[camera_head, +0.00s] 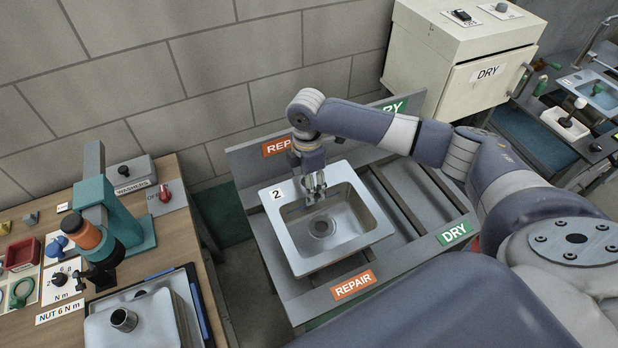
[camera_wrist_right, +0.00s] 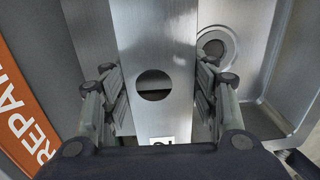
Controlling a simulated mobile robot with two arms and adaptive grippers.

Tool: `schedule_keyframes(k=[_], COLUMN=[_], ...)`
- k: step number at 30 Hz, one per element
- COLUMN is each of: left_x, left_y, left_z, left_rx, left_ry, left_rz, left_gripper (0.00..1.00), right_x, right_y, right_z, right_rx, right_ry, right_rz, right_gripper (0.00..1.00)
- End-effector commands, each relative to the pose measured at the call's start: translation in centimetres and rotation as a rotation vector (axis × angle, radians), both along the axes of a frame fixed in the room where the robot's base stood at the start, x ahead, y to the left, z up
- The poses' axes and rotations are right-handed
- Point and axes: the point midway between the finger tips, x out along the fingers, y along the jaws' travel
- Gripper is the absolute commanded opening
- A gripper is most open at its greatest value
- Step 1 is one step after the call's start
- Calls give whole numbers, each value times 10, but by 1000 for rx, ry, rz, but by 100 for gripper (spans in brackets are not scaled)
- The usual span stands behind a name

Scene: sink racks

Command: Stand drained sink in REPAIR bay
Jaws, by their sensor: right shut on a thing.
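A steel sink (camera_head: 345,247) marked with a 2 is over the left bay of the grey rack (camera_head: 408,262), between two orange REPAIR labels (camera_head: 353,285). Its bowl opens upward towards the head camera, with a round drain at the bottom. I cannot tell whether it touches the rack. My right gripper (camera_head: 314,190) is shut on the sink's back edge. In the right wrist view its fingers (camera_wrist_right: 152,100) lie either side of the steel strip with a round hole, and the drain (camera_wrist_right: 214,46) shows to the right. My left gripper is not in view.
The rack's right bay, with green DRY labels (camera_head: 454,233), is empty, showing dark slats. A cream DRY cabinet (camera_head: 455,75) stands behind right. On the left, a wooden bench (camera_head: 172,222) carries a teal and orange fixture (camera_head: 120,225), a washers box and another steel sink (camera_head: 150,318).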

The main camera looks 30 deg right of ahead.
Motion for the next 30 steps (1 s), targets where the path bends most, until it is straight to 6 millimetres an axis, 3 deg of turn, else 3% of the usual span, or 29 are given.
schedule_keyframes(k=[3,4,6,20,23,30], left_x=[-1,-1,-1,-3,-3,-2], left_y=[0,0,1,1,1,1], left_z=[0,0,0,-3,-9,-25], left_rx=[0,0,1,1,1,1], left_ry=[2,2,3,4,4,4], left_rz=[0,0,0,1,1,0], left_gripper=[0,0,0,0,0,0], right_x=[1,0,0,1,2,3], right_y=[0,0,0,0,0,0], right_z=[2,0,0,6,18,69], right_rx=[2,0,0,0,1,1], right_ry=[-2,0,0,-2,-4,-6], right_rz=[0,0,1,1,2,1], right_gripper=[0,56,72,74,74,74])
